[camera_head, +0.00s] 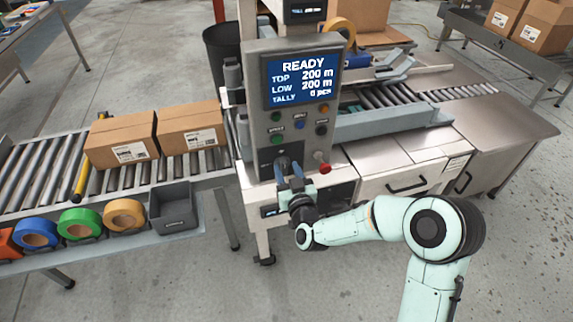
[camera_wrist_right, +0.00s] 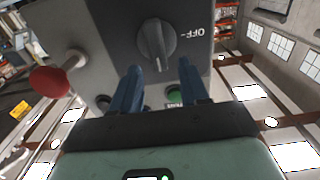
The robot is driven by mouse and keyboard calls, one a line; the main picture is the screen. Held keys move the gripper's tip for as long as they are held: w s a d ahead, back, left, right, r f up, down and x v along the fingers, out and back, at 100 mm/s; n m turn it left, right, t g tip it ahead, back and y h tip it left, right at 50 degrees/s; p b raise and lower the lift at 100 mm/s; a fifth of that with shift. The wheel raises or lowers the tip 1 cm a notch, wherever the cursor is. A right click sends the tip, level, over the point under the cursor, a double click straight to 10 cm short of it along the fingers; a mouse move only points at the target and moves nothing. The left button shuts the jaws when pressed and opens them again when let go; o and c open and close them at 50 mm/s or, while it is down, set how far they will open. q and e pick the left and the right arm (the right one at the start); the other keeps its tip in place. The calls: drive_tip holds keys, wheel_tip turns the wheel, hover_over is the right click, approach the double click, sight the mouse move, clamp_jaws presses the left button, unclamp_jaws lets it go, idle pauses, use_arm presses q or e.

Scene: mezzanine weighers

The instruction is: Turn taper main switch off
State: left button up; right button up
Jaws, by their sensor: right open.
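The taper's grey control panel (camera_head: 297,110) stands upright, its lit screen (camera_head: 304,80) reading READY. The main switch is a dark rotary knob (camera_wrist_right: 157,45) low on the panel; in the head view it is largely hidden behind my fingers. In the right wrist view, its pale pointer line points down the picture, while the OFF mark (camera_wrist_right: 191,32) is to its right. My right gripper (camera_head: 290,170) is open in front of the knob. Its blue fingers (camera_wrist_right: 160,85) are apart, just below the knob in the wrist view, with nothing between them. My left gripper is out of view.
A red mushroom button (camera_head: 322,168) sticks out right of the switch; it also shows in the wrist view (camera_wrist_right: 50,80). Several small buttons, one green (camera_wrist_right: 174,95), sit nearby. Cartons (camera_head: 122,139) lie on the left roller conveyor (camera_head: 33,172). Tape rolls (camera_head: 80,223) hang along its front.

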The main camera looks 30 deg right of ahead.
drive_tip(key=shift+x, duration=0.8)
drive_tip(key=shift+s, duration=0.1)
clamp_jaws()
